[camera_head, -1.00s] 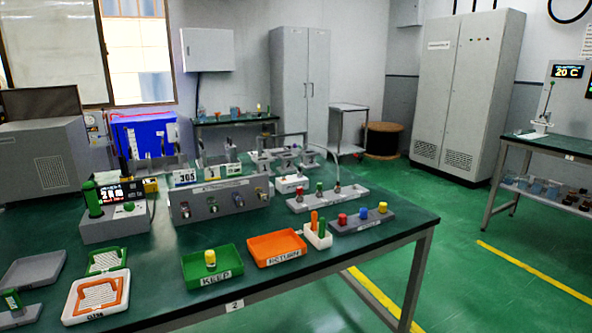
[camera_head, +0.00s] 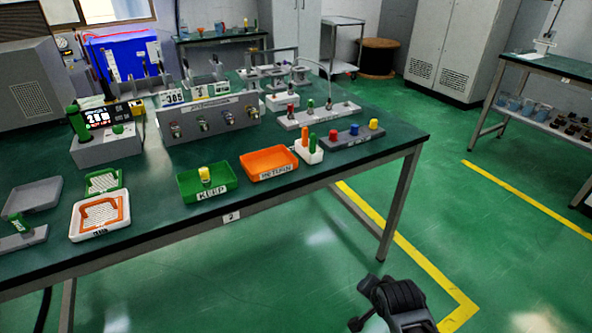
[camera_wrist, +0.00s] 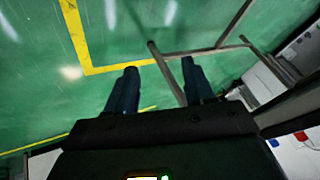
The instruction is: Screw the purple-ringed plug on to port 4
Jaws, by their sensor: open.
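The grey port box (camera_head: 210,122) stands on the green-topped bench (camera_head: 120,225) in the head view. Several round ports line its front. The port numbers are too small to read. Behind the bench's front trays, a pale plug rack (camera_head: 318,117) holds several upright plugs with coloured tops. I cannot make out a purple ring on any of them. My gripper (camera_wrist: 159,67) shows in the wrist view with its two dark fingers apart and nothing between them. It hangs over the green floor, away from the bench top. Part of my arm shows at the bottom right of the head view.
A green KEEP tray (camera_head: 226,184) with a yellow-topped piece and an orange RETURN tray (camera_head: 294,166) lie near the bench's front edge. A dark rack (camera_head: 347,143) with red, blue and yellow caps is beside them. The floor (camera_head: 500,260) to the right is clear.

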